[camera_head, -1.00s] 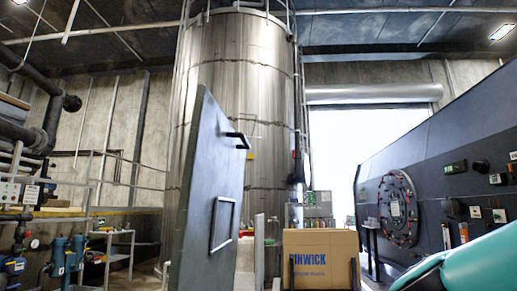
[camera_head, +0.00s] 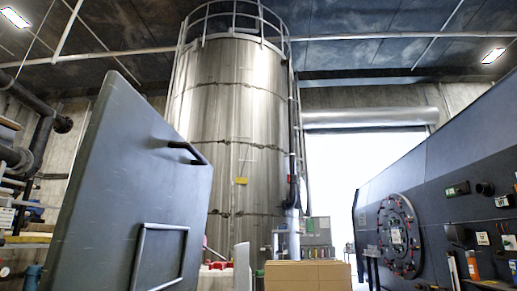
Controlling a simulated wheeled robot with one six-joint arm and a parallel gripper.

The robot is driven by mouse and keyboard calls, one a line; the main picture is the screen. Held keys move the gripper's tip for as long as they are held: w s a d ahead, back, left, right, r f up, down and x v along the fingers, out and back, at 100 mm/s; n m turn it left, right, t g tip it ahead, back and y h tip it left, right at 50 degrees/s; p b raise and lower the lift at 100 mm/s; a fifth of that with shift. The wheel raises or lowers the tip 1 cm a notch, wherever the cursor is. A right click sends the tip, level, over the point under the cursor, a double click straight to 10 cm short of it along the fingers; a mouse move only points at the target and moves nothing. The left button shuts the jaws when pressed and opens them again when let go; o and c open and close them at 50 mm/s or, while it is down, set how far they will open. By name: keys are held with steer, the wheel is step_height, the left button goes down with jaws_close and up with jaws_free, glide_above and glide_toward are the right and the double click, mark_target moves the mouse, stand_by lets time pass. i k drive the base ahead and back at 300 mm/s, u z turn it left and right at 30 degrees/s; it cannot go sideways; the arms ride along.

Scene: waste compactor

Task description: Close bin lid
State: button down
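The bin lid appears to be the large dark grey panel (camera_head: 125,185) standing open and upright on the left in the head view. It has a black bar handle (camera_head: 186,152) near its upper right and a square metal frame (camera_head: 160,257) lower down. The bin's opening is not in view. My gripper and arm do not show in the head view, so I cannot see any contact with the panel.
A cardboard box (camera_head: 307,274) stands at the bottom centre. A dark machine wall (camera_head: 440,190) with a round hose-ringed panel (camera_head: 398,235) fills the right. A large steel silo (camera_head: 235,130) stands behind, beside a bright doorway (camera_head: 340,165).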

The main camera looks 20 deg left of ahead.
mark_target(131, 215)
steer(key=z, duration=0.05)
steer(key=k, duration=0.2)
steer(key=u, duration=1.7)
steer(key=i, duration=0.15)
steer(key=z, duration=0.1)
